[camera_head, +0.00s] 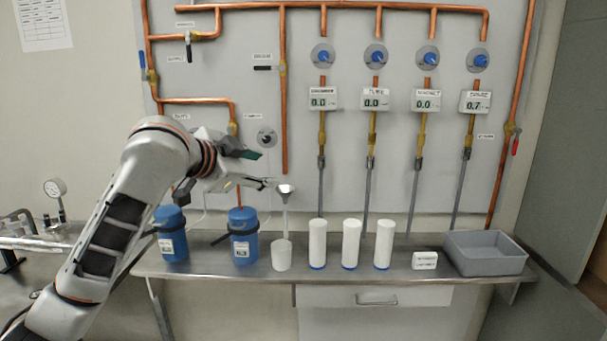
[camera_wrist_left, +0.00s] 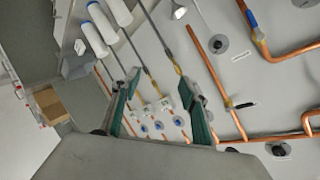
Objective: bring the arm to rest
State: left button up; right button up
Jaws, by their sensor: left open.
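My left arm comes in from the left in the head view and reaches up in front of the pipe panel. Its gripper (camera_head: 268,170) is open and empty, with its fingers pointing right, above the bench and near a small funnel. In the left wrist view the two green-padded fingers (camera_wrist_left: 155,98) stand wide apart, with only the panel and pipes seen between them. I cannot tell how near the fingers are to the panel. My right gripper is not in view.
A steel bench (camera_head: 400,262) holds two blue canisters, a white cup (camera_head: 281,255), three white cylinders (camera_head: 351,244), a small label block (camera_head: 424,260) and a grey bin (camera_head: 486,254). Copper pipes, valves and several digital meters cover the panel (camera_head: 220,60).

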pick_arm(q)
jog(key=s+a+f+n, duration=0.2)
jog(key=s+f+n, duration=0.1)
jog(key=f, duration=1.5)
jog(key=s+a+f+n, duration=0.1)
jog(key=s+f+n, duration=0.25)
jog(key=f, duration=1.45)
jog(key=s+a+f+n+y, duration=0.1)
jog(key=s+a+f, duration=0.3)
jog(key=s+f, duration=0.7)
jog(key=s+a+f+n+g+y, duration=0.1)
jog(key=s+a+f, duration=0.3)
jog(key=s+f, duration=0.7)
jog(key=s+n+y, duration=0.1)
jog(key=s, duration=0.6)
jog(key=shift+f, duration=0.25)
